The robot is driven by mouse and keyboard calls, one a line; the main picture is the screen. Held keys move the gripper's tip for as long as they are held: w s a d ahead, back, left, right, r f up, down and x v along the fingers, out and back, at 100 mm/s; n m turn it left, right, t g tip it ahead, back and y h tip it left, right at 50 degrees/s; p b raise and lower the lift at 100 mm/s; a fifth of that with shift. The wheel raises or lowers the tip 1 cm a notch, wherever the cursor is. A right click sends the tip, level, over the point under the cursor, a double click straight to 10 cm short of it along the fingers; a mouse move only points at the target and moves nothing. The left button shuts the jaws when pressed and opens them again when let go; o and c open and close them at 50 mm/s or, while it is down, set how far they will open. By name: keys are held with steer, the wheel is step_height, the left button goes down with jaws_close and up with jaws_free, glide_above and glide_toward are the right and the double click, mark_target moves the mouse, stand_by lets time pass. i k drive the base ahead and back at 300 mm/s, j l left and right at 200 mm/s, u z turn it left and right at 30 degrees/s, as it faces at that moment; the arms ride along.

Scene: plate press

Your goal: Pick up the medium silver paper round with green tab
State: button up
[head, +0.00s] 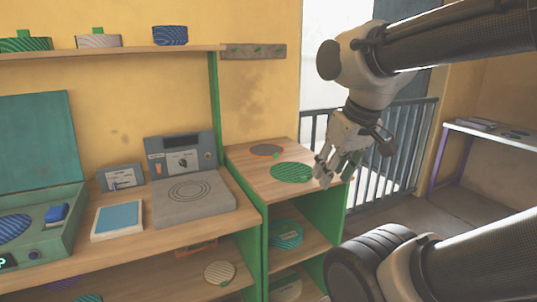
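Several rounds could match, and I cannot tell which is the medium silver one. A thin grey round (264,150) with an orange edge and a small green mark lies on the cabinet top. A pale, silvery striped round (219,272) with a green tab lies on the lower shelf. A pale, thick striped round (98,42) with a green bit on top sits on the wall shelf. My gripper (334,179) hangs fingers down at the cabinet top's right edge, right of a green striped round (291,172). Its fingers look apart, with nothing seen between them.
The cabinet top (240,163) is otherwise clear. Left on the bench are a grey press plate (190,208), a blue pad (118,219) and an open green case (66,240). Green rounds lie on the cabinet's inner shelf (286,234). A railing (405,150) stands behind my arm.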

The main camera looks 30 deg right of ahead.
mark_target(260, 150)
steer(key=i+l, duration=0.35)
steer(key=l, duration=0.15)
steer(key=i+l, duration=0.35)
steer(key=l, duration=0.15)
steer(key=i+l, duration=0.4)
steer(key=l, duration=0.1)
